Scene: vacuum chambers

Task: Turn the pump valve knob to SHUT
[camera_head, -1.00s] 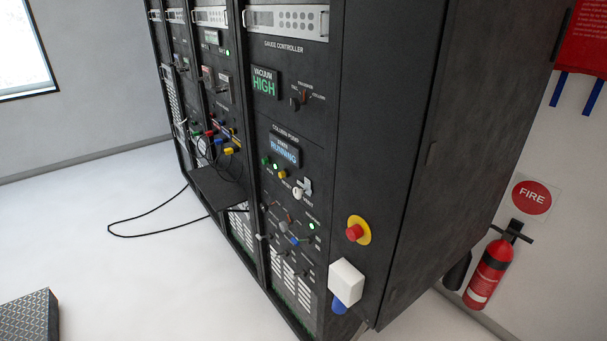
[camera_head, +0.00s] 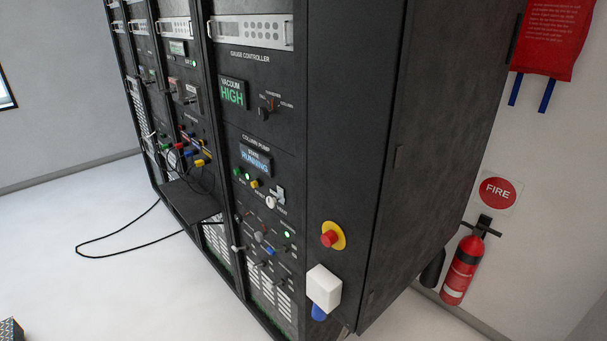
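The COLUMN PUMP panel (camera_head: 256,150) is on the right-hand bay of the black rack, with a lit display reading RUNNING (camera_head: 255,161). Below it are a green button, a yellow button and a white knob (camera_head: 271,202) beside a pale metal bracket. Further down is a group of small handles and knobs, including a grey one (camera_head: 259,236) and a blue one (camera_head: 268,251), with a green lamp (camera_head: 287,234) to the right. Their labels are too small to read, so I cannot tell which is the pump valve knob or its setting. Neither gripper is in view.
A red emergency button (camera_head: 330,239) on yellow and a white box (camera_head: 323,287) stick out from the rack's right edge. A small shelf (camera_head: 190,201) juts out, with a black cable looping onto the floor. A fire extinguisher (camera_head: 461,270) hangs at right.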

